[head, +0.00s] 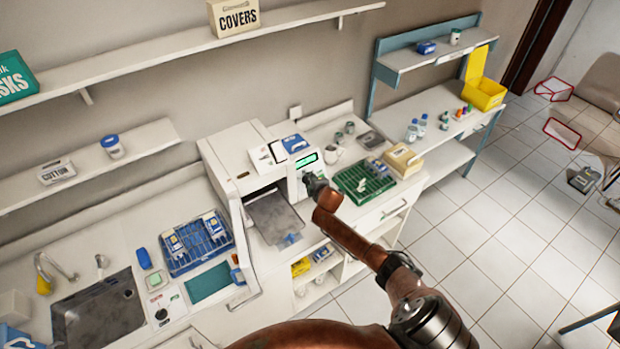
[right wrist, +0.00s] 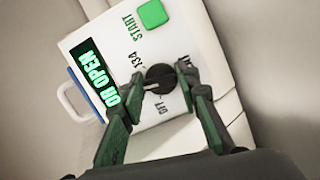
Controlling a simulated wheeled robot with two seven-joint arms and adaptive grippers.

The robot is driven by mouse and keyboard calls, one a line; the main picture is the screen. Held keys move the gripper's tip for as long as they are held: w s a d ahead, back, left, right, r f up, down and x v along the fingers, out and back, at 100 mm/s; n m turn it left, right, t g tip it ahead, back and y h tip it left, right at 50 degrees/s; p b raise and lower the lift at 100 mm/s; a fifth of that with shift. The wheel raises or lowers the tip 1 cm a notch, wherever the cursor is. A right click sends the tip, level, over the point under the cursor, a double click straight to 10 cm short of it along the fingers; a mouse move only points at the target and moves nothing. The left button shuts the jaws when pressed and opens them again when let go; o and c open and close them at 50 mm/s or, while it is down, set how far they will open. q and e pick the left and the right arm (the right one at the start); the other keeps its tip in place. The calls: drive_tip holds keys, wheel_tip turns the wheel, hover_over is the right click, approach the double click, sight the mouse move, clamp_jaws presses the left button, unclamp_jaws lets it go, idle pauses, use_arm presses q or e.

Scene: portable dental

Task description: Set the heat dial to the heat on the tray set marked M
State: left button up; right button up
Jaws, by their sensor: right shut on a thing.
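The heat dial (right wrist: 158,78) is a black round knob on a white panel. The marks 134 and OFF are by it, with another mark partly hidden by a finger. Its pointer seems turned toward the lower left of the picture, near the left fingertip. My right gripper (right wrist: 166,86) is shut on the dial, one finger on each side. In the head view the right gripper (head: 313,184) is at the front panel of the white sterilizer (head: 235,150), hiding the dial. Blue-and-white tray sets (head: 190,238) lie in a blue wire basket; I cannot read an M. My left gripper is out of view.
The panel's green display (right wrist: 98,78) ends in "OR OPEN", beside a green START button (right wrist: 152,13). The sterilizer's door stands open, with a grey tray (head: 275,216) out front. A green rack (head: 362,182) stands to the right. A sink (head: 98,308) is at left.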

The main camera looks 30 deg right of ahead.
drive_tip(key=m+g+p, duration=0.1)
drive_tip(key=m+p, duration=0.1)
drive_tip(key=m, duration=0.2)
drive_tip(key=shift+r+p, duration=0.1)
drive_tip(key=shift+p, duration=0.2)
drive_tip(key=m+p, duration=0.1)
drive_tip(key=m, duration=0.1)
drive_tip(key=shift+m+y, duration=0.4)
drive_tip(key=shift+m+p, duration=0.35)
drive_tip(key=shift+m, duration=0.65)
drive_tip(key=shift+y, duration=0.3)
drive_tip(key=o, duration=1.1)
